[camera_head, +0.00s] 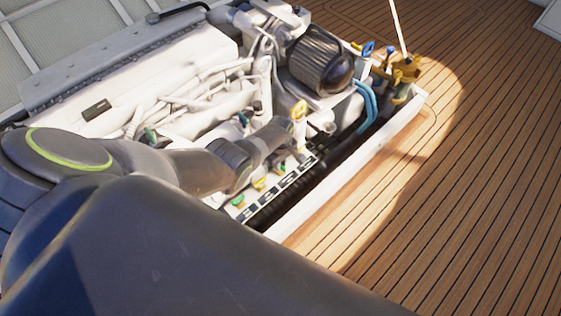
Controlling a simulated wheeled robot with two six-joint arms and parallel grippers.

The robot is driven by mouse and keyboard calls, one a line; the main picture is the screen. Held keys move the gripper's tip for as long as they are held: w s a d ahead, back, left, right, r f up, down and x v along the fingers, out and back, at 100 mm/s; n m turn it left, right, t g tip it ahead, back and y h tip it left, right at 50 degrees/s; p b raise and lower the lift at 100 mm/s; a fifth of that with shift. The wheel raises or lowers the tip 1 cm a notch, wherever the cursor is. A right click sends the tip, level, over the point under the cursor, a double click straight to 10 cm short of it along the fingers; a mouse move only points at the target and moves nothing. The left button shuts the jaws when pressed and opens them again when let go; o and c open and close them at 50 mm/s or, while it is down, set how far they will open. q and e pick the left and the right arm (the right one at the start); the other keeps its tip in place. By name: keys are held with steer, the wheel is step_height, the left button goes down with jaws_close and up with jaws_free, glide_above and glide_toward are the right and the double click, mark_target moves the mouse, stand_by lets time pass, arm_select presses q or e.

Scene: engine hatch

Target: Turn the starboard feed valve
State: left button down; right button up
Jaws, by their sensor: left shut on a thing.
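My left gripper (291,121) reaches over the engine from the left, with its tip at a yellow ring-shaped handle (299,110). It is shut on this handle, as far as the view shows; the fingers are small and partly hidden. A blue handle (368,48) and a second blue one (388,50) stand beside a brass fitting (405,70) at the far right corner of the hatch. I cannot tell by any label which valve is the starboard feed valve. My right gripper is not in view.
The white engine (165,70) fills the hatch, with a dark round filter (320,62) and blue hoses (368,98). Several green and yellow handles line a labelled strip (280,188) near the white hatch edge (375,140). Wooden deck (470,170) is clear on the right.

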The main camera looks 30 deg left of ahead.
arm_select(q)
steer(key=shift+w+n, duration=0.1)
steer(key=shift+n, duration=0.2)
steer(key=c, duration=1.4)
jaws_free()
steer(key=shift+r, duration=0.1)
